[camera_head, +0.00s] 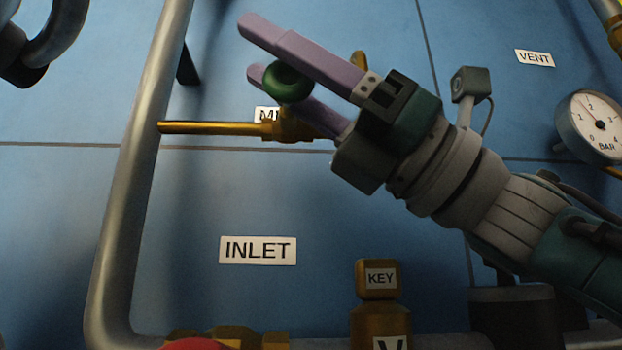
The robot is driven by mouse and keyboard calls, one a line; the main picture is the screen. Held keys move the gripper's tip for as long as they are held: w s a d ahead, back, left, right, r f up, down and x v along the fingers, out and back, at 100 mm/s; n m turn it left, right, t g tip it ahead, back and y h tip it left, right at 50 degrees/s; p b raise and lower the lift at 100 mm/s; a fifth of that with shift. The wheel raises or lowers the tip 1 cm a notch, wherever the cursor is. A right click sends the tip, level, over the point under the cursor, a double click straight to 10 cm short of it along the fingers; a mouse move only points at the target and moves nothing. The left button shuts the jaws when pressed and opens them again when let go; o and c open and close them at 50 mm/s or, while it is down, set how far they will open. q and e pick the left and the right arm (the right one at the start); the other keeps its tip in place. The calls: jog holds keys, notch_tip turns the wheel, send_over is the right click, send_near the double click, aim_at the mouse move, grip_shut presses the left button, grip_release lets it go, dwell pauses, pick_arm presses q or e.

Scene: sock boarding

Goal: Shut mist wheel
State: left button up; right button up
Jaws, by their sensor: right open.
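The mist wheel is a small green wheel (288,83) on a brass valve fitting (290,126) in front of the blue panel. A white label (266,114) beside it is partly hidden and reads "MI". My right gripper (251,52) comes in from the right with its two purple fingers pointing up and left. It is open, with the green wheel between or just behind the fingers. I cannot tell whether either finger touches the wheel. The far part of the fitting is hidden behind the gripper. My left gripper is not in view.
A brass tube (212,127) runs left from the fitting to a grey pipe (125,190). A pressure gauge (597,122) is at the right. Below are an INLET label (258,250), a brass KEY block (380,279) and a red part (197,344).

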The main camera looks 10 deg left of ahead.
jog(key=v, duration=0.6)
